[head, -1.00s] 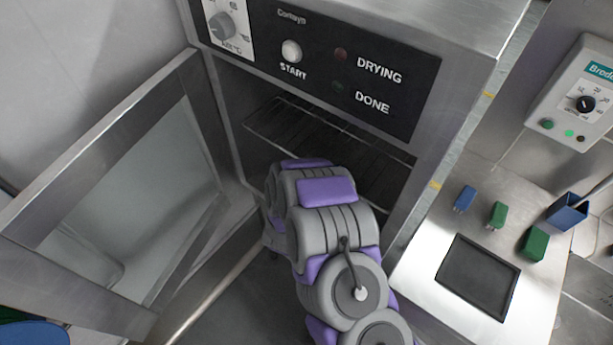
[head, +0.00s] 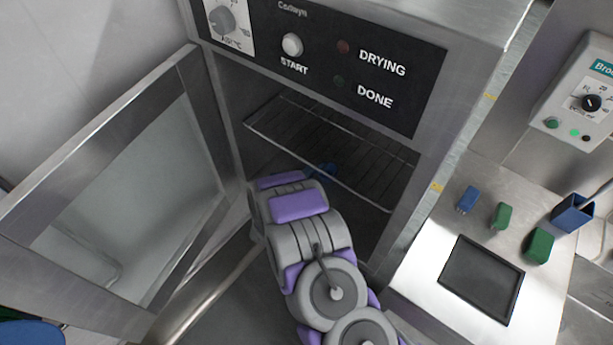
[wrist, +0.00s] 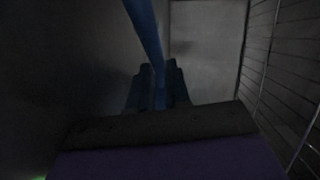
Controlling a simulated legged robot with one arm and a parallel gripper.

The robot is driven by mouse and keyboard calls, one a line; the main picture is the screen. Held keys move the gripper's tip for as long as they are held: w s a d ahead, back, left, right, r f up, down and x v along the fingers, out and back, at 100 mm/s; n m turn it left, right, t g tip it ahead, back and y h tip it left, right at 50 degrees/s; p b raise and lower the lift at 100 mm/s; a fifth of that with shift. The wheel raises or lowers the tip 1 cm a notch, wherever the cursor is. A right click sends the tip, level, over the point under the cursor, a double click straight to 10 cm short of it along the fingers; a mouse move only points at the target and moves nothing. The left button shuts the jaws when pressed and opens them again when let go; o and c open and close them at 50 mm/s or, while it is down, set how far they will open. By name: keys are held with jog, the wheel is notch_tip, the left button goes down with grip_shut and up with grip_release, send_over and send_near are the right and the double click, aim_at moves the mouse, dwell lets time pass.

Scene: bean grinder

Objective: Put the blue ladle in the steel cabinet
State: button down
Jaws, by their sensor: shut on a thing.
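The steel cabinet (head: 462,110) stands open in front of me, with a wire rack (head: 330,150) inside. My gripper is hidden by the arm in the head view. In the wrist view my gripper (wrist: 157,88) is shut on the blue ladle (wrist: 145,28), whose handle runs up out of the picture. A small blue part, likely the ladle (head: 323,171), shows past my arm inside the cabinet in the head view. The ladle's bowl cannot be made out.
The cabinet's glass door (head: 150,200) stands open at the left. In the wrist view the wire rack (wrist: 285,75) runs along the right side. A bench at the right holds a dark plate (head: 482,280), blue and green blocks (head: 539,246), a blue box (head: 572,212) and a control box (head: 580,105).

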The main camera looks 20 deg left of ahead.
jog(key=c, duration=1.1)
grip_release()
jog(key=shift+s+r, duration=0.1)
jog(key=s, duration=0.4)
jog(key=s+r+p, duration=0.1)
jog(key=s, duration=0.2)
jog(key=s+r, duration=0.1)
jog(key=s, duration=0.3)
jog(key=shift+s, duration=0.3)
jog(key=shift+a, duration=0.1)
